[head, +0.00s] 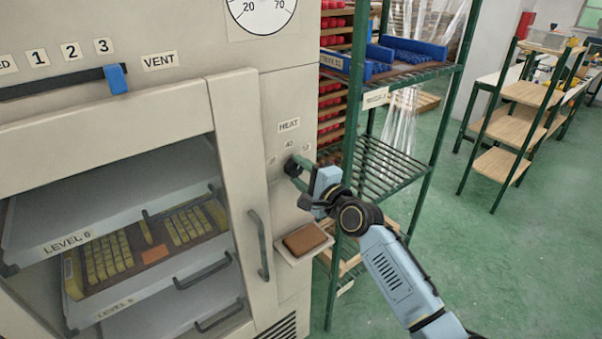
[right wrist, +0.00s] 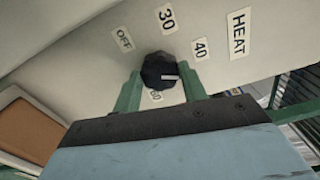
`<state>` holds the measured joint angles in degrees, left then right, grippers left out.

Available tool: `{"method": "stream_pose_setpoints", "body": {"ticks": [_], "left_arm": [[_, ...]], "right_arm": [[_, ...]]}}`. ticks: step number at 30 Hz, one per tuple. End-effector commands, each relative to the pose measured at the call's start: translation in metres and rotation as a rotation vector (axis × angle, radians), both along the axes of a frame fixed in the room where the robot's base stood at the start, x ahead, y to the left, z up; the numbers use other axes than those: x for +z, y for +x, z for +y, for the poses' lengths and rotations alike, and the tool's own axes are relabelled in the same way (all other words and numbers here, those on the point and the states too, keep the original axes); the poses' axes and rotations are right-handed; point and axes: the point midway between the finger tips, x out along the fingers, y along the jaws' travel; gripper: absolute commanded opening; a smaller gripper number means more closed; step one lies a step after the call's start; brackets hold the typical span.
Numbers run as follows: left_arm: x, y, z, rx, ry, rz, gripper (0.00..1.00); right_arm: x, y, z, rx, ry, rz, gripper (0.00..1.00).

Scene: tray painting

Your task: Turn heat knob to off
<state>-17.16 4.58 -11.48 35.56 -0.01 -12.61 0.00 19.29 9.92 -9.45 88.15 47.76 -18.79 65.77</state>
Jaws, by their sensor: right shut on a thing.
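The heat knob (right wrist: 158,68) is round and black, with a white mark on its lower right side in the right wrist view. Around it on the pale panel are the labels OFF (right wrist: 124,39), 30 (right wrist: 166,18) and 40 (right wrist: 200,49), plus one below that is partly hidden. The mark does not face the OFF label. My right gripper (right wrist: 161,83) has its green fingers on both sides of the knob and is shut on it. In the head view the right gripper (head: 298,168) is at the panel under the HEAT label (head: 289,125). My left gripper is out of view.
A small shelf with a brown pad (head: 305,238) sticks out below my gripper. The cabinet door handle (head: 261,245) is to the left. A green rack (head: 395,165) stands close on the right. Green floor (head: 460,250) is open beyond it.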

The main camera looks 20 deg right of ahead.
Motion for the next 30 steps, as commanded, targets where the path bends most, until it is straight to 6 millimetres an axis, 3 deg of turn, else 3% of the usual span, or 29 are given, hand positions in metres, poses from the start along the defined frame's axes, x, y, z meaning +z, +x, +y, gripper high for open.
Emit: {"method": "stream_pose_setpoints", "body": {"ticks": [30], "left_arm": [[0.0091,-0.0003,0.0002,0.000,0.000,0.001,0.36]], "right_arm": [[-0.0007,0.0001,-0.0006,0.001,-0.913,-0.328,0.19]]}}
